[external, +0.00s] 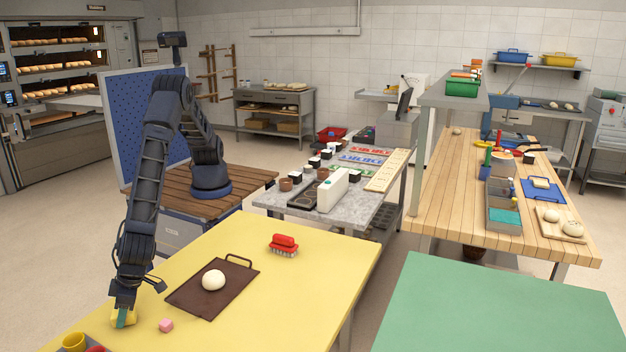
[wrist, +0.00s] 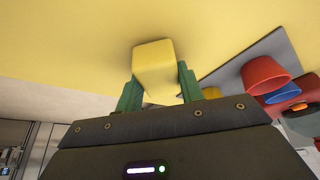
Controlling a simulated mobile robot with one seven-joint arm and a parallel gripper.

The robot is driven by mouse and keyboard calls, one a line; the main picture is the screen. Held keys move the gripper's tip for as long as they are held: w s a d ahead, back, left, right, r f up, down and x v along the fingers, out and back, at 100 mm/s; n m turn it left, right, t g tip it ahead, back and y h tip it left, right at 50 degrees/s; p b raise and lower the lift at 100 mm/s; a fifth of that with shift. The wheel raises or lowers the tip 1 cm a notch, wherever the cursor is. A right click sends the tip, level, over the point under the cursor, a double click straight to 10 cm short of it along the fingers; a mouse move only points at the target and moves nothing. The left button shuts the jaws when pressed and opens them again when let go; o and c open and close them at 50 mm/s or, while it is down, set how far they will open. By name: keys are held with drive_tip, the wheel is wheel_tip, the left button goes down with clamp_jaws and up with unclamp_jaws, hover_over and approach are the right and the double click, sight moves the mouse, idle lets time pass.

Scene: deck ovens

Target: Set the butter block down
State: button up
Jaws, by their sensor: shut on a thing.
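The yellow butter block (wrist: 153,62) is between the two green fingers of my gripper (wrist: 158,88) in the wrist view. My gripper is shut on it. In the external view my gripper (external: 123,314) points down at the left edge of the yellow table (external: 310,250), and the butter block (external: 132,316) shows partly around the fingers. The block is at or very near the tabletop; I cannot tell whether it touches.
A brown board (external: 190,297) with a white dough ball (external: 213,279) and a red brush (external: 284,243) are farther right. A grey tray with cups (external: 74,341) is in front.

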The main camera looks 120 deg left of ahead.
drive_tip(key=shift+f, duration=0.1)
drive_tip(key=o, duration=1)
drive_tip(key=v, duration=1.2)
drive_tip(key=shift+r, duration=0.2)
